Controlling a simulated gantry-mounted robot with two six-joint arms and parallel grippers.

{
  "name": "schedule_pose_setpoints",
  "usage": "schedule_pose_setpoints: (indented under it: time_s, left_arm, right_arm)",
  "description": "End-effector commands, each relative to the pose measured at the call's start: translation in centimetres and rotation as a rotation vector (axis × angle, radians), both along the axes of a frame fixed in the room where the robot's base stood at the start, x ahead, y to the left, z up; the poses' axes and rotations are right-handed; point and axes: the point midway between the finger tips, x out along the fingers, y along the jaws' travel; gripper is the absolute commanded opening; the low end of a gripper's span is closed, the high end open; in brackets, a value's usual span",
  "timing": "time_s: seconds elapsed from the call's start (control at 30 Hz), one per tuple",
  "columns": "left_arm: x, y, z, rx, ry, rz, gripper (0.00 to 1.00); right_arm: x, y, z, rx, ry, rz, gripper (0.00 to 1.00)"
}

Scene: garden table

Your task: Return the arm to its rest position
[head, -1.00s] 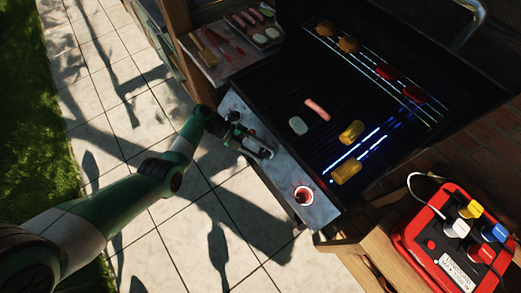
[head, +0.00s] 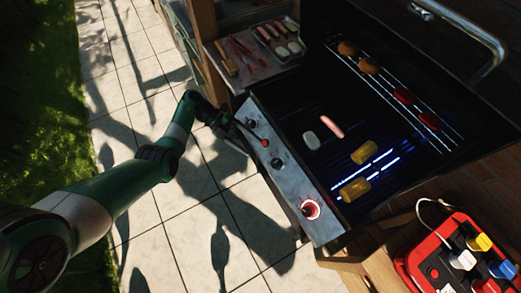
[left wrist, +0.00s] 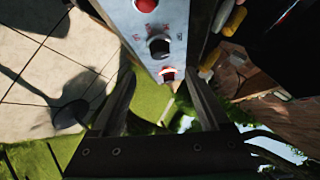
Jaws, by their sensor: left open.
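My left gripper (head: 232,137) is at the left front edge of the grill's control panel (head: 290,178) in the head view. In the left wrist view its two fingers (left wrist: 162,95) are apart with nothing between them. The panel with its knobs (left wrist: 160,46) shows just beyond the fingers in that view. My left arm reaches in from the lower left over the paved floor. My right gripper is not in view.
The open grill (head: 390,125) holds yellow pieces (head: 355,189), a pink sausage (head: 332,129) and a pale piece (head: 311,140). A tray (head: 275,68) of food stands behind. A red box (head: 437,272) with coloured plugs is at lower right. The paving (head: 160,235) is clear.

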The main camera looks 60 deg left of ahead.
Motion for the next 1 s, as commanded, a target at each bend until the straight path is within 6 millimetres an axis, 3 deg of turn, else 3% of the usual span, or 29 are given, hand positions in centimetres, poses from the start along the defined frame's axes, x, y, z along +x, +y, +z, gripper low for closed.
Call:
schedule_pose_setpoints:
  time_s: [0.7,0.77,0.87,0.97,1.0]
  left_arm:
    - [-0.2,0.1,0.3,-0.001,0.002,-0.011,0.79]
    - [0.4,-1.1,0.4,0.001,-0.001,-0.043,0.79]
    - [2.7,-5.3,1.5,0.025,-0.025,-0.164,0.79]
    - [6.5,-10.3,6.0,0.07,-0.186,-0.292,0.79]
    - [8.2,-12.2,8.5,0.075,-0.281,-0.314,0.79]
  right_arm:
    - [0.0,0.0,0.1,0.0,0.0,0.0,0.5]
    - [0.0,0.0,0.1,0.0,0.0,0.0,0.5]
    - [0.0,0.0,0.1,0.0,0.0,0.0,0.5]
    - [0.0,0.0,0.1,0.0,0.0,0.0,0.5]
    - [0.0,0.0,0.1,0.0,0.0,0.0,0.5]
